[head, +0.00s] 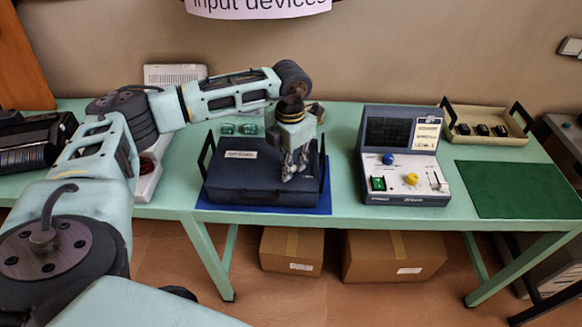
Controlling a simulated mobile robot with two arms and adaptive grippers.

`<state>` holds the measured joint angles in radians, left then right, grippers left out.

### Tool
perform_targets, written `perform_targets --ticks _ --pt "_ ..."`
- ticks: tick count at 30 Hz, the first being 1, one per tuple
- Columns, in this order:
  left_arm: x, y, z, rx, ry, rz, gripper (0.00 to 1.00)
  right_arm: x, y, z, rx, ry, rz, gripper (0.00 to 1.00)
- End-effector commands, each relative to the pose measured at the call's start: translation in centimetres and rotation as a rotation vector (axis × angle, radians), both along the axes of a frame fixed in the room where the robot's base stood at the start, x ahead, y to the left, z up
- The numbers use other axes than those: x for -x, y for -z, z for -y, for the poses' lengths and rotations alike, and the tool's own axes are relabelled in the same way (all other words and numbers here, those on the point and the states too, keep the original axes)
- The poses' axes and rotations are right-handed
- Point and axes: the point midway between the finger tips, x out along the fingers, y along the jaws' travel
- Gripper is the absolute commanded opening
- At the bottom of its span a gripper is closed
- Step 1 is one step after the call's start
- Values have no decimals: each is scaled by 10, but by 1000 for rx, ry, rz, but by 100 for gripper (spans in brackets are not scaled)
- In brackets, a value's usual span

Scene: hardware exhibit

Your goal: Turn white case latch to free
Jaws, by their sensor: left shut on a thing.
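A dark blue case (240,183) with a pale label on its lid lies closed on a blue mat (318,203) at the middle of the green table. My left gripper (295,172) points down onto the right part of the case top. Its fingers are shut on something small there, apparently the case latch. The fingers hide the latch, so I cannot make out its colour or which way it is turned. My right gripper is not in view.
A grey control console (402,150) with coloured knobs stands right of the case. A green mat (515,189) lies empty at the right. Cardboard boxes (393,255) sit under the table.

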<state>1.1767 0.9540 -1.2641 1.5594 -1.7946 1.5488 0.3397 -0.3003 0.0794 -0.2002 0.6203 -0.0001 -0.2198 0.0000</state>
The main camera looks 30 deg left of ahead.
Motion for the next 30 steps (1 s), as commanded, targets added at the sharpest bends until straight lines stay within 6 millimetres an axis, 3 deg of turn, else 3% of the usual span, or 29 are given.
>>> perform_targets --ticks 18,30 --pt "-1 -1 -7 1 -560 4 0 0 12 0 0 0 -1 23" --pt "0 -1 -9 0 -762 5 0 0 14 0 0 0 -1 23"
